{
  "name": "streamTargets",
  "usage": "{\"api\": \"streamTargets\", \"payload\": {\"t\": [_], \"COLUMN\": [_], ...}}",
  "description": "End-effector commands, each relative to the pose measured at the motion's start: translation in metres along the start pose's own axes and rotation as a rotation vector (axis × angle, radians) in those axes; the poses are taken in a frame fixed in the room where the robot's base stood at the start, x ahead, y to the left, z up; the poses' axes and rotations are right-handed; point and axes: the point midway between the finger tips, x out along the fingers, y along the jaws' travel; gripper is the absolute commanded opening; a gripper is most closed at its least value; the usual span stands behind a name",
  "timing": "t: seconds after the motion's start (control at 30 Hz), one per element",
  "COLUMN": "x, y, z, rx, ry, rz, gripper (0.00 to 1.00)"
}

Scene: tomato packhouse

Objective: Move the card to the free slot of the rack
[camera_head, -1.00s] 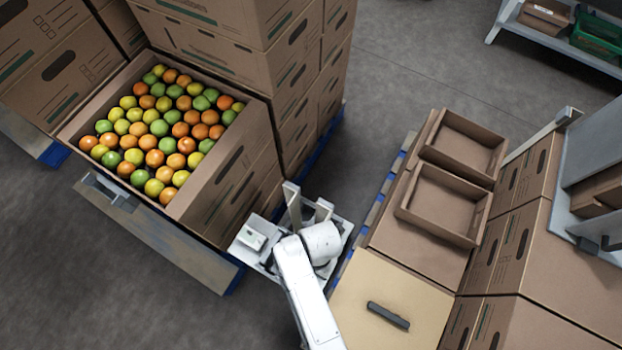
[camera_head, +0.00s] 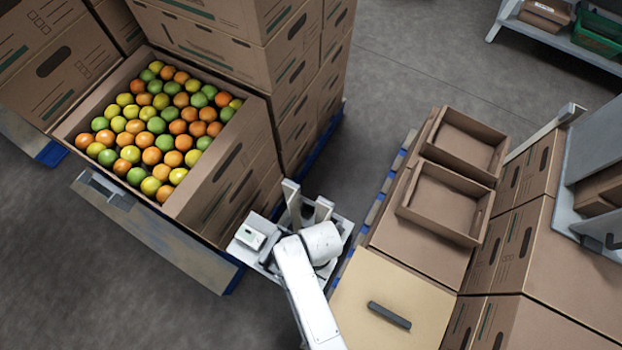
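I cannot make out the card or a rack with a free slot in this head view. My white arm (camera_head: 305,278) rises from the bottom edge, and its rounded joint (camera_head: 321,243) sits over a small pale platform. My gripper does not show; the arm's far end is hidden behind that joint or lies beyond what I can see. Two pale upright posts stand just behind the joint.
An open carton (camera_head: 220,180) of orange, yellow and green fruit stands left, beside stacked cartons (camera_head: 290,60). Right are two empty trays (camera_head: 440,203) (camera_head: 466,143), a tan board (camera_head: 360,300) bearing a dark bar (camera_head: 389,315), and more cartons (camera_head: 560,260). Grey floor (camera_head: 400,60) is clear between.

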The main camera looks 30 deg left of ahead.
Motion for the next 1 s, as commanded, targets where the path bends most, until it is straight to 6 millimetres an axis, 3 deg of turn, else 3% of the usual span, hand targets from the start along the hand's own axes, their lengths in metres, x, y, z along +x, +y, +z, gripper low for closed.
{"api": "streamTargets", "payload": {"t": [0.47,0.5,0.77,1.0], "x": [0.0075,0.0075,0.0075,0.0077], "y": [0.0001,0.0001,0.0001,0.0000], "z": [0.0014,0.0014,0.0014,0.0013], "rx": [0.000,0.000,0.000,0.000], "ry": [0.000,0.000,0.000,0.000], "rz": [0.000,0.000,0.000,0.000], "gripper": [0.00,0.27,0.52,0.53]}}
